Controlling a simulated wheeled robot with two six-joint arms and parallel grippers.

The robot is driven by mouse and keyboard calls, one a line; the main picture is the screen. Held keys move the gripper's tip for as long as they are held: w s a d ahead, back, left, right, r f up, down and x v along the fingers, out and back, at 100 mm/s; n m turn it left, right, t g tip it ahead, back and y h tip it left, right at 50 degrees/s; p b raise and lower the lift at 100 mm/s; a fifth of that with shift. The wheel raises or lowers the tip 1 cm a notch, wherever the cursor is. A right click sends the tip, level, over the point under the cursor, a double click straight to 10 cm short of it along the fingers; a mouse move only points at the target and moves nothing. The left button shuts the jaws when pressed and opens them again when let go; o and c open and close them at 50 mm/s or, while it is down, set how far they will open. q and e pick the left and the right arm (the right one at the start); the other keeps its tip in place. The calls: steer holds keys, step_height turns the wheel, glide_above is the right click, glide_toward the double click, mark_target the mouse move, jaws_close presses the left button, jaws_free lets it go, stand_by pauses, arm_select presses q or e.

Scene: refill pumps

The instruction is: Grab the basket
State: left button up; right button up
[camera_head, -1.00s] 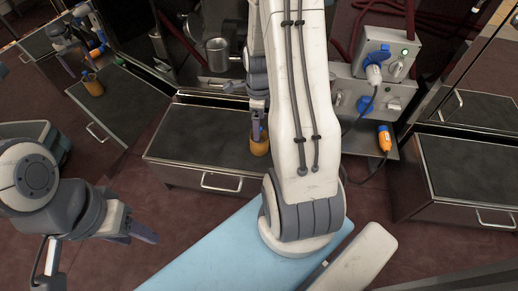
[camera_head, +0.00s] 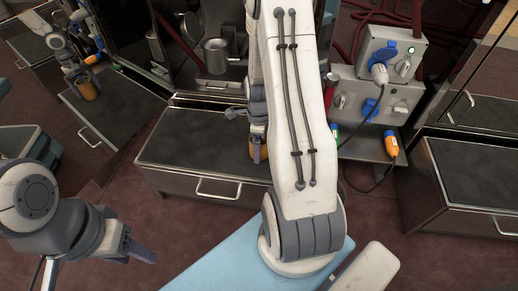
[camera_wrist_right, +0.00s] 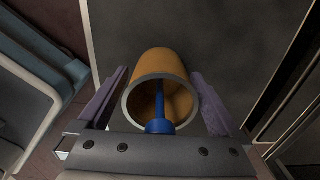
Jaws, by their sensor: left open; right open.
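A grey-teal bin (camera_head: 42,150), which may be the basket, is cut off by the left edge of the head view, behind my left arm. My left gripper (camera_head: 140,252) is open and empty, low at the left, to the right of and nearer than the bin. My right gripper (camera_head: 256,140) is over the middle counter, partly hidden by my arm. In the right wrist view its open fingers (camera_wrist_right: 157,105) stand on both sides of an orange cylinder (camera_wrist_right: 160,62) with a blue rod inside; a grey-blue container edge (camera_wrist_right: 45,50) shows at left.
The dark counter (camera_head: 195,145) has a drawer front below. A metal pot (camera_head: 215,57) stands behind it. An electrical box with a blue plug (camera_head: 378,72) and an orange connector (camera_head: 391,144) are at right. A light-blue surface (camera_head: 225,265) is in front.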

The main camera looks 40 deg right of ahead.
steer(key=c, duration=1.5)
steer(key=shift+o, duration=0.2)
steer(key=shift+r, duration=0.1)
